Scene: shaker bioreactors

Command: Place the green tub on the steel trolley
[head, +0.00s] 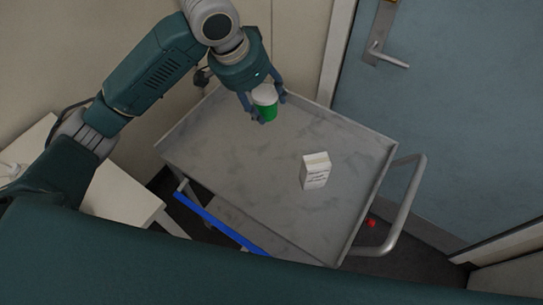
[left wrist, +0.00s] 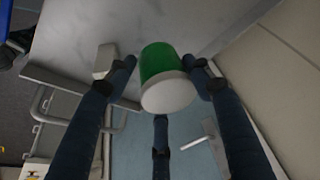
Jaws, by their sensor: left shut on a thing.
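The green tub (head: 266,112) has a white lid and is held at the far part of the steel trolley (head: 225,150). My left gripper (head: 262,108) is shut on the tub, with fingers on both sides of it. In the left wrist view the green tub (left wrist: 158,62) sits between the fingertips of my left gripper (left wrist: 170,75), its white lid facing the camera. The trolley's grey top (left wrist: 110,25) shows beyond it. I cannot tell whether the tub's base touches the trolley top. My right gripper is in neither view.
A white carton (head: 315,171) stands on the trolley right of the middle; it also shows in the left wrist view (left wrist: 104,60). The trolley has a raised rim and a handle (head: 408,205) on the right. A blue door (head: 440,110) and beige wall stand behind. The trolley's front left top is clear.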

